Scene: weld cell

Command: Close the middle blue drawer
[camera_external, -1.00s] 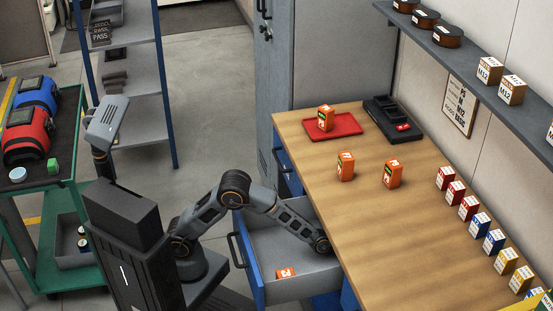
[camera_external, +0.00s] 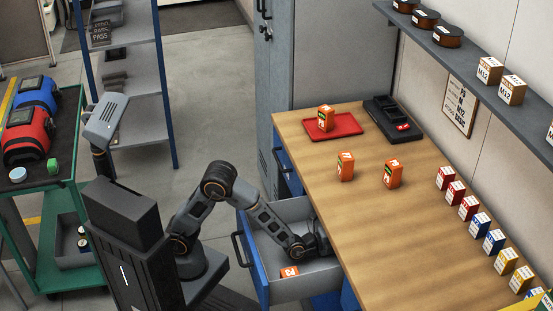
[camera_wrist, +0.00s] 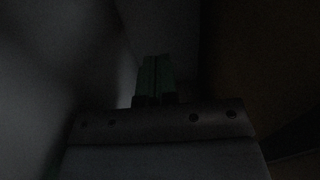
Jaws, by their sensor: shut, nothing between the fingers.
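The open blue drawer (camera_external: 261,272) sticks out from under the workbench, with its grey inside showing and a dark handle (camera_external: 238,252) on its front. An orange box (camera_external: 289,271) lies in it near the front. My gripper (camera_external: 322,250) is down inside the drawer, at its far right end by the bench edge; the bench top partly hides it. In the wrist view my gripper's fingers (camera_wrist: 156,75) are together and empty. That view is very dark, with a grey surface at left and a brownish one at right. Contact with the drawer cannot be told.
Another blue drawer (camera_external: 284,172) sits farther back, beside a grey locker (camera_external: 275,60). The wooden bench top (camera_external: 400,240) holds orange boxes, a red tray (camera_external: 346,125) and small coloured boxes. A green cart (camera_external: 75,185) stands at left. The floor behind the open drawer is clear.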

